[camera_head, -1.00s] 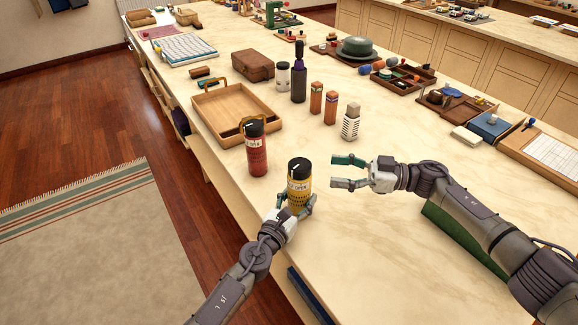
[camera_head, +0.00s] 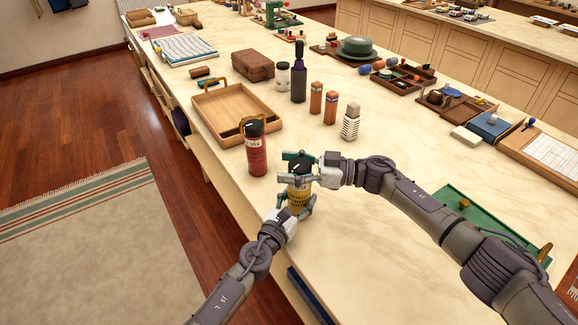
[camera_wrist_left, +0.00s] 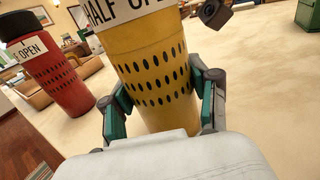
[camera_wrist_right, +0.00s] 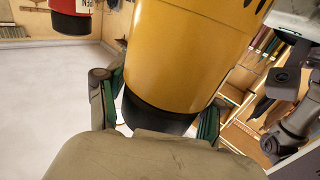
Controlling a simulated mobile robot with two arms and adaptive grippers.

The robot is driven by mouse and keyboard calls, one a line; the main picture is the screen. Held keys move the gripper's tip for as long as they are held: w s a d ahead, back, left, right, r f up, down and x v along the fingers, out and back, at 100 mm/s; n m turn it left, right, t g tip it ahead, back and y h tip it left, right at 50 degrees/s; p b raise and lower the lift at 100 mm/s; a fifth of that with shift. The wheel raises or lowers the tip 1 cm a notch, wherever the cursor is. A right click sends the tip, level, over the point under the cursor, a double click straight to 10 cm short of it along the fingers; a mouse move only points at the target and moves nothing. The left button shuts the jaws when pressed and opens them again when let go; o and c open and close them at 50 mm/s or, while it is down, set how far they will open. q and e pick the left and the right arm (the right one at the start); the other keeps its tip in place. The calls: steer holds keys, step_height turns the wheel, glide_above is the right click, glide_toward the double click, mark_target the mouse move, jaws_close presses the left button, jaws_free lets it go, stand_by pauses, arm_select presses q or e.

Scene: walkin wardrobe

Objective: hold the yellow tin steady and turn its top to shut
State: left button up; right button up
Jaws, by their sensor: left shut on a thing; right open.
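The yellow tin (camera_head: 298,198) stands upright near the counter's left edge. Its white label reads HALF OPEN in the left wrist view (camera_wrist_left: 155,75). My left gripper (camera_head: 294,209) is shut on the tin's lower body, a finger on each side. The tin's black top (camera_head: 301,162) shows partly behind my right gripper (camera_head: 284,168). My right gripper is open, with its fingers on either side of the top. The right wrist view shows the black top (camera_wrist_right: 155,117) between those fingers; I cannot tell whether they touch it.
A red tin (camera_head: 257,155) with a black top stands close behind the yellow tin. A green tray (camera_head: 480,222) lies under my right arm.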

steer(key=c, duration=1)
steer(key=shift+c, duration=0.2)
